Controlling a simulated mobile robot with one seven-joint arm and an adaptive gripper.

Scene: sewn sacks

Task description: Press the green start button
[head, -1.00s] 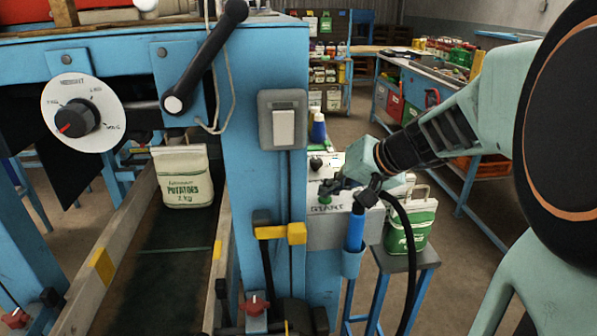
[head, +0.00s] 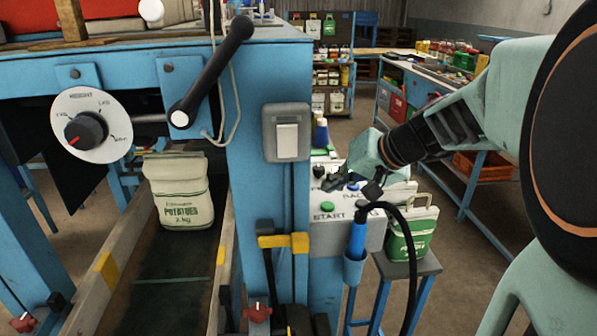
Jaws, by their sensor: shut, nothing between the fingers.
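The green start button (head: 327,207) sits on the light grey control box (head: 322,240), above the printed word START, in the head view. It is fully in sight. My gripper (head: 326,182) is shut and empty. Its dark fingertips are above and slightly behind the green button, apart from it, near a black knob and a blue button (head: 353,186) on the same box top. Part of the box's lettering is hidden by my gripper and a black cable.
A blue-handled tool (head: 357,236) with a black cable hangs on the box front. A green-and-white sack (head: 408,236) stands on a stool to the right. A potato sack (head: 180,190) stands on the conveyor. A blue post with a light switch (head: 287,140) stands left of the box.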

